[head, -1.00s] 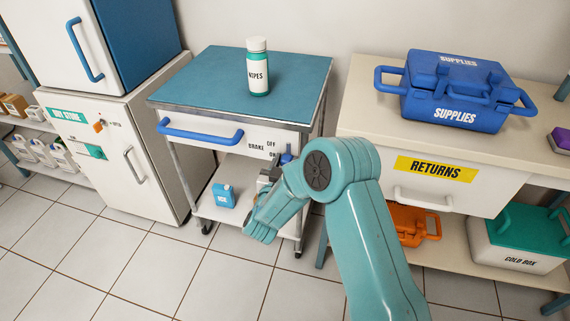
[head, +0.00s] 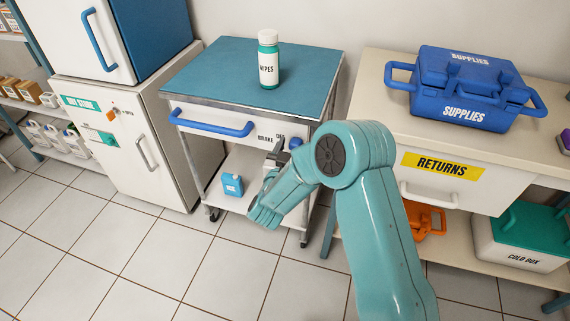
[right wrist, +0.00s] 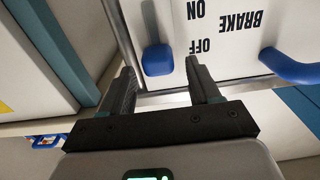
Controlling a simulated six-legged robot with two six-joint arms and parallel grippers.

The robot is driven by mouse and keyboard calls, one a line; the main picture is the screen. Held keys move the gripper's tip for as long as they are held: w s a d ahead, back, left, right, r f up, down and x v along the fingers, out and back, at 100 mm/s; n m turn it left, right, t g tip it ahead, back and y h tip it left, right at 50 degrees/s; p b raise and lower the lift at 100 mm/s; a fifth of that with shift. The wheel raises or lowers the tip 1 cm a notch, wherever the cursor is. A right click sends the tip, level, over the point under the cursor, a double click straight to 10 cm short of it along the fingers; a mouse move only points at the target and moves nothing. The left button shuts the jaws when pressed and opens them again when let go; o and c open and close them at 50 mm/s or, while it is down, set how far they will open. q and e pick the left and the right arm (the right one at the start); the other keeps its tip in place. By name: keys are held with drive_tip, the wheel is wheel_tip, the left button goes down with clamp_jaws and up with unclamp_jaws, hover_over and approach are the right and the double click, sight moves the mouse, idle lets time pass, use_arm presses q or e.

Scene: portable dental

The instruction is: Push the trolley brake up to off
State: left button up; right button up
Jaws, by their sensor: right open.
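The trolley (head: 215,126) has a white front panel marked BRAKE, with OFF above ON. Its blue brake knob (head: 296,143) stands right of these labels, about level with OFF. The right wrist view shows the panel upside down, with the knob (right wrist: 157,60) beside OFF and the slot stretching away towards ON. My right gripper (head: 275,157) is just below and left of the knob in the head view and partly covers the ON label. In the right wrist view its fingers (right wrist: 161,88) are apart and empty, with the knob showing beyond the gap; contact is unclear. My left gripper is out of view.
A blue drawer handle (head: 213,124) sticks out left of the brake. The returns counter (head: 400,130) stands close on the right, a white cabinet (head: 122,150) on the left.

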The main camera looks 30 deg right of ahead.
drive_tip(key=p+v, duration=0.1)
drive_tip(key=v, duration=1.4)
drive_tip(key=shift+s, duration=0.1)
drive_tip(key=s+d+f+n+g+y, duration=0.1)
drive_tip(key=d+f+y, duration=0.15)
drive_tip(key=f, duration=0.35)
drive_tip(key=s+d+f+g+y, duration=0.1)
drive_tip(key=d+f, duration=0.3)
drive_tip(key=f, duration=0.1)
drive_tip(key=s+a+f+n+g+y, duration=0.45)
drive_tip(key=s+a+f+y, duration=0.35)
drive_tip(key=a+f+y, duration=0.4)
drive_tip(key=s+a+f+n+g+y, duration=0.2)
drive_tip(key=s+a+n+g, duration=0.1)
drive_tip(key=s+a+g, duration=0.4)
wheel_tip(320, 180, up, 20)
drive_tip(key=s+d+t+p, duration=0.1)
drive_tip(key=t+p, duration=0.1)
drive_tip(key=p, duration=1.8)
drive_tip(key=shift+s, duration=0.15)
